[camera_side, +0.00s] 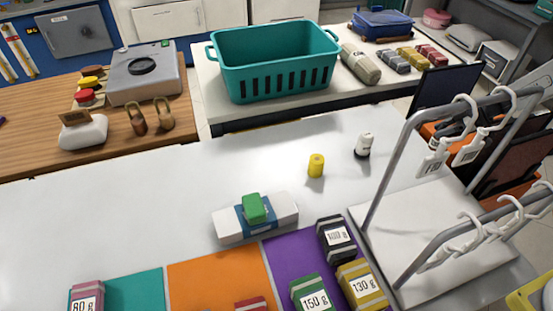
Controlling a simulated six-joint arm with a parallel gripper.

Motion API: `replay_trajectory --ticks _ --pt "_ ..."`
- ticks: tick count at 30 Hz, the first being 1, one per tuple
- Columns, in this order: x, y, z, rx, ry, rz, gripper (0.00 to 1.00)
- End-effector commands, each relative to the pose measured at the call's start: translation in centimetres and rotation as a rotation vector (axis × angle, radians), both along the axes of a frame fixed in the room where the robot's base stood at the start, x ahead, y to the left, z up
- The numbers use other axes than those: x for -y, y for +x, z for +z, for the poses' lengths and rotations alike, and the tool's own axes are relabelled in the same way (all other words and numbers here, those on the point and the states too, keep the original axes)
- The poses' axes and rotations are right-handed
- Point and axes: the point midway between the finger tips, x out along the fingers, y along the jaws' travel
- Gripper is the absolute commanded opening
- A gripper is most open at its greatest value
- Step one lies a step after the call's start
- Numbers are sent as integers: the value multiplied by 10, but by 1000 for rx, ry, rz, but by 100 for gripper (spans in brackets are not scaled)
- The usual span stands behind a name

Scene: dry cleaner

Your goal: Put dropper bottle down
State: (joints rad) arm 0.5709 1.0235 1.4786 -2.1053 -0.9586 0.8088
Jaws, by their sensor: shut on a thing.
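My gripper is not in the side view, and neither is anything held in it. A small white bottle with a dark lower part (363,146) stands upright on the pale table (90,215), right of centre. It may be the dropper bottle, but it is too small to tell. No gripper shows near it.
A yellow cylinder (316,166) stands left of the bottle. A white box with a blue band (285,212) bears a green block (254,207). Labelled weight blocks (361,286) sit on coloured mats at front. A metal rack with hangers (395,170) stands right. The table's left is clear.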

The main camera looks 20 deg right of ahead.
Motion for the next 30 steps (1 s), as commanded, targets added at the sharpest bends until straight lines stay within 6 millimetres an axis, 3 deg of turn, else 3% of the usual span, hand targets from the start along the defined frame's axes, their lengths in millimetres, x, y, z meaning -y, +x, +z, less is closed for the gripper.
replay_trajectory --ticks 12,26,27,29,30 --pt "0 0 -35 -2 1 -1 0" --pt "0 0 -39 -1 0 -1 0" --pt "0 0 -39 -1 0 -1 45" --pt "0 0 -39 -1 0 -1 64" --pt "0 0 -39 -1 0 -1 68"
